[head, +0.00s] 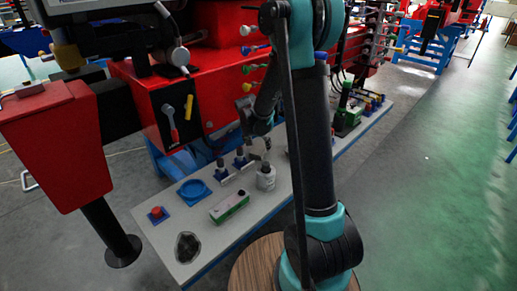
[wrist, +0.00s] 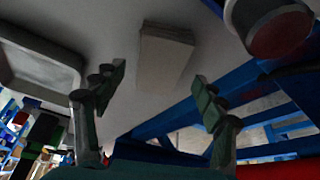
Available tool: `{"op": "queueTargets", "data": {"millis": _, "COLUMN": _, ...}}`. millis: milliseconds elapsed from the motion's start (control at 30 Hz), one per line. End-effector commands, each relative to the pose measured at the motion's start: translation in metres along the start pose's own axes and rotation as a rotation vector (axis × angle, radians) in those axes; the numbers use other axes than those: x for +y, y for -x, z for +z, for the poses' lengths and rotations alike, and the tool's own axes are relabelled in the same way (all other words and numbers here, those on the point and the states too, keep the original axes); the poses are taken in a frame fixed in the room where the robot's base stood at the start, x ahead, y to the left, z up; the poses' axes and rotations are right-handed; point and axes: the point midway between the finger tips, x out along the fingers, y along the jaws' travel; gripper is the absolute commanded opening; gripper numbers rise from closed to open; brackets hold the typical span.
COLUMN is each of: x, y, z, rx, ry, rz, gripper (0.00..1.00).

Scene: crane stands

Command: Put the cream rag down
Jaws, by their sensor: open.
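A pale cream, flat-sided piece that looks like the folded rag (wrist: 165,55) lies against a grey surface in the wrist view. My gripper (wrist: 160,80) is open, with one finger on each side of the picture and the cream piece between and beyond the fingertips. No finger visibly touches it. In the head view my gripper (head: 257,150) hangs over the grey bench top (head: 165,222), partly behind my arm. I cannot make out the cream rag clearly in the head view.
Red machinery (head: 180,95) stands behind. A shallow tray (wrist: 40,62) shows in the wrist view.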

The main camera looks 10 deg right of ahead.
Motion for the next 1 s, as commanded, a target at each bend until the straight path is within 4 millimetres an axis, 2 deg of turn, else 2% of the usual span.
{"op": "queueTargets", "data": {"millis": 300, "x": 0.000, "y": 0.056, "z": 0.001, "rx": 0.000, "ry": 0.001, "rz": 0.000, "gripper": 0.71}}
{"op": "queueTargets", "data": {"millis": 500, "x": 0.000, "y": 0.081, "z": 0.001, "rx": 0.000, "ry": 0.000, "rz": 0.000, "gripper": 0.71}}
{"op": "queueTargets", "data": {"millis": 700, "x": 0.000, "y": 0.090, "z": 0.000, "rx": 0.000, "ry": 0.000, "rz": 0.000, "gripper": 0.71}}
{"op": "queueTargets", "data": {"millis": 1000, "x": 0.000, "y": 0.091, "z": 0.000, "rx": 0.000, "ry": 0.000, "rz": 0.000, "gripper": 0.71}}
